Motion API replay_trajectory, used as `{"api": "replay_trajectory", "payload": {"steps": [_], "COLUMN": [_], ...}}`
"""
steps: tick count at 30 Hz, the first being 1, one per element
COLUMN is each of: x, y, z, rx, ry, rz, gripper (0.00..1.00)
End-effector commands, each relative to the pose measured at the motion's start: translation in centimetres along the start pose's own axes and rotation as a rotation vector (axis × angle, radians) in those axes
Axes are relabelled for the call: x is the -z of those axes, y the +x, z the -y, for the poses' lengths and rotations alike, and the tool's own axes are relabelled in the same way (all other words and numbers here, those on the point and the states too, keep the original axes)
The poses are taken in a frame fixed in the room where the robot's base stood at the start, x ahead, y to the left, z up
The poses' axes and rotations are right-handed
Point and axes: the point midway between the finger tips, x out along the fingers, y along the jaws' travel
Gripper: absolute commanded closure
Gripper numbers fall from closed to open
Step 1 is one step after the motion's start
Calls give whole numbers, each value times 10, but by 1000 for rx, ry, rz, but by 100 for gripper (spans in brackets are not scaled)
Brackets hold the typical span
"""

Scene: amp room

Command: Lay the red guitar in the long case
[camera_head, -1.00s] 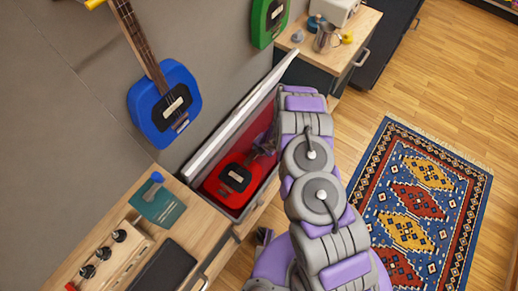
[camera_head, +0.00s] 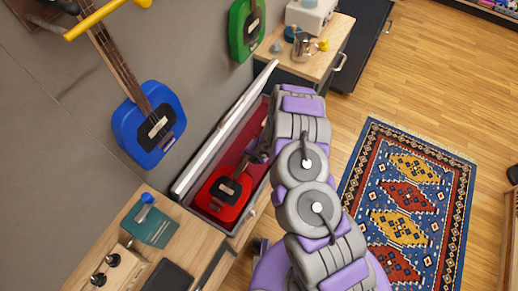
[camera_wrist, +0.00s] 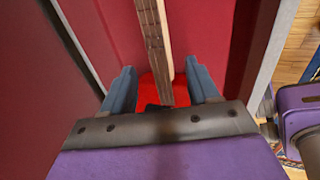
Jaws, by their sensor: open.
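The red guitar (camera_head: 222,198) lies inside the long open case (camera_head: 188,182), its body at the near end of the red lining. Its neck runs toward the far end, partly hidden by my arm. In the wrist view the guitar neck (camera_wrist: 153,35) passes between the two fingers of my gripper (camera_wrist: 163,88). The fingers are apart, with a gap on both sides of the neck. Part of the red body (camera_wrist: 150,92) shows below the neck, mostly hidden by the gripper. In the head view my gripper (camera_head: 257,152) is low over the case.
A blue guitar (camera_head: 150,128) and a green guitar (camera_head: 245,28) hang on the wall. A wooden bench (camera_head: 180,245) with a teal book (camera_head: 153,225) is at the near left. A cabinet (camera_head: 325,62) with a metal jug (camera_head: 303,46) stands beyond. A patterned rug (camera_head: 405,210) lies right.

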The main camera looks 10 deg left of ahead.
Motion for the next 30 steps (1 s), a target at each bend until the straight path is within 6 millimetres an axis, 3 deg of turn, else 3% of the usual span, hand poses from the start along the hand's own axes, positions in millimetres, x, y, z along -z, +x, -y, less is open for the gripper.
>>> {"api": "replay_trajectory", "payload": {"steps": [6, 18, 30], "x": [0, 0, -1], "y": [-40, -101, -117], "z": [-2, -2, 0], "rx": [-2, -3, 3], "ry": [2, 3, 0], "rz": [-2, -1, -1], "gripper": [40, 40, 40]}}
